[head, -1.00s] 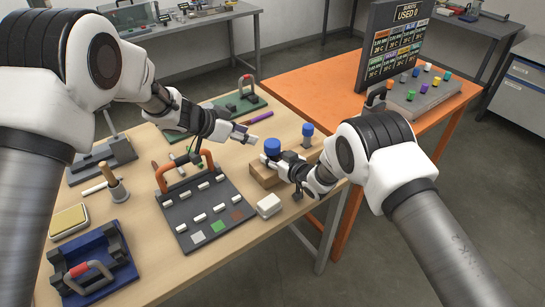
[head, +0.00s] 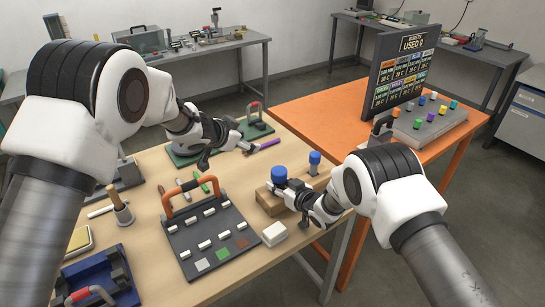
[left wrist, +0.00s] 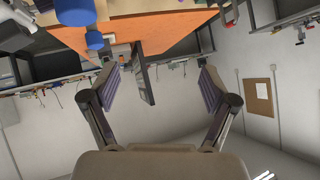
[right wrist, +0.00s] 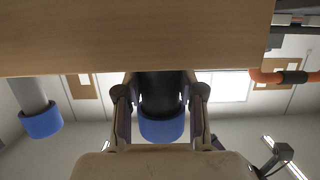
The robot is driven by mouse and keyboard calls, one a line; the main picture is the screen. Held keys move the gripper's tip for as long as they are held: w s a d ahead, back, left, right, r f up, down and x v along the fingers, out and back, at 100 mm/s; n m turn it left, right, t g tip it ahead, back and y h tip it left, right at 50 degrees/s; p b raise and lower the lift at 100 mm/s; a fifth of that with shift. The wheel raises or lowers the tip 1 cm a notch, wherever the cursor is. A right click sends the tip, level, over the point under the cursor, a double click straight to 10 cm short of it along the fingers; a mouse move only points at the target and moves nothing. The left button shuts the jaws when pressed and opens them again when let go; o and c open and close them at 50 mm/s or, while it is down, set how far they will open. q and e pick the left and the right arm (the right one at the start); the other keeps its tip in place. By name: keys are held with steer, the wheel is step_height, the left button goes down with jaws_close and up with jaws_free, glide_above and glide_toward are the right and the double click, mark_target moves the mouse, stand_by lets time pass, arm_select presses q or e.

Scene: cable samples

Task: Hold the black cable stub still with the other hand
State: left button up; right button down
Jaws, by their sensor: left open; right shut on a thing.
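The black cable stub (right wrist: 158,90) with a blue cap (right wrist: 161,128) stands between the fingers of my right gripper (right wrist: 160,100) in the right wrist view. In the head view, its blue cap (head: 279,174) shows above the wooden block, and my right gripper (head: 293,192) is shut on the stub from the right. My left gripper (head: 226,153) is open and empty over the table, to the left of and beyond the stub. In the left wrist view its fingers (left wrist: 160,88) are wide apart with nothing between them; two blue caps (left wrist: 76,11) show at the top left.
A dark board with an orange handle (head: 183,198), a white box (head: 275,234) and a purple tool (head: 264,146) are near. The orange table (head: 315,110) carries a display panel (head: 401,72).

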arm_select(q)
steer(key=w+a+r+n+t+y, duration=0.1)
steer(key=w+a+r+n+y, duration=0.1)
steer(key=w+a+y, duration=0.15)
arm_select(e)
steer(key=shift+f, duration=0.1)
arm_select(q)
steer(key=g, duration=0.7)
glide_toward(279, 169)
steer(key=shift+h, duration=0.45)
steer(key=x, duration=1)
steer(key=shift+w+a+f, duration=0.15)
steer(key=shift+a+f, duration=0.1)
steer(key=shift+a, duration=0.05)
steer(key=c, duration=1.4)
steer(key=shift+r, duration=0.7)
